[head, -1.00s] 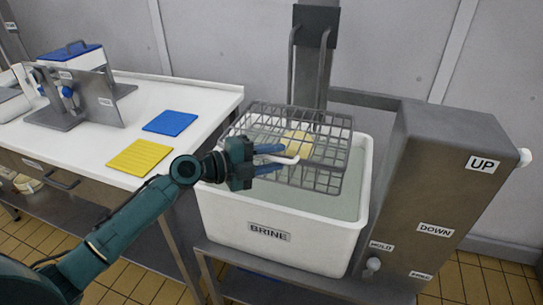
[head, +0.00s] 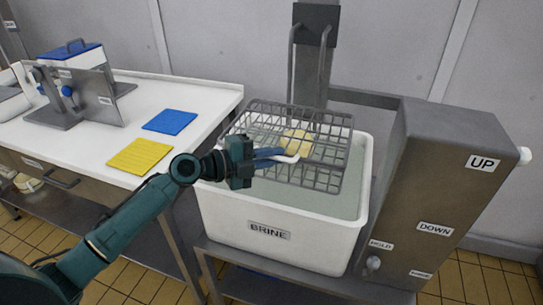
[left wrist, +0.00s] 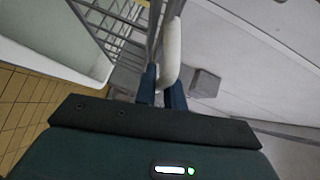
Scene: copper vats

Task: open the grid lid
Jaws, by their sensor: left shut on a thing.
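The grey wire basket with its grid lid (head: 275,112) is over the white brine tub (head: 268,222). A pale yellow block (head: 298,140) shows through the wires. Lid and basket wires overlap, so I cannot tell how far the lid is raised. My left gripper (head: 272,154) reaches in from the left and is shut on a white handle (head: 289,159) at the basket's front left. In the left wrist view, the white handle (left wrist: 172,55) stands between the blue fingers (left wrist: 162,88), with grid wires (left wrist: 115,25) beside it. My right gripper is not in view.
A grey upright post (head: 312,70) stands behind the basket. A metal cabinet (head: 440,190) labelled UP, DOWN and HOLD stands to the right. The white counter (head: 85,140) at left holds a yellow mat (head: 140,156) and a blue mat (head: 170,121).

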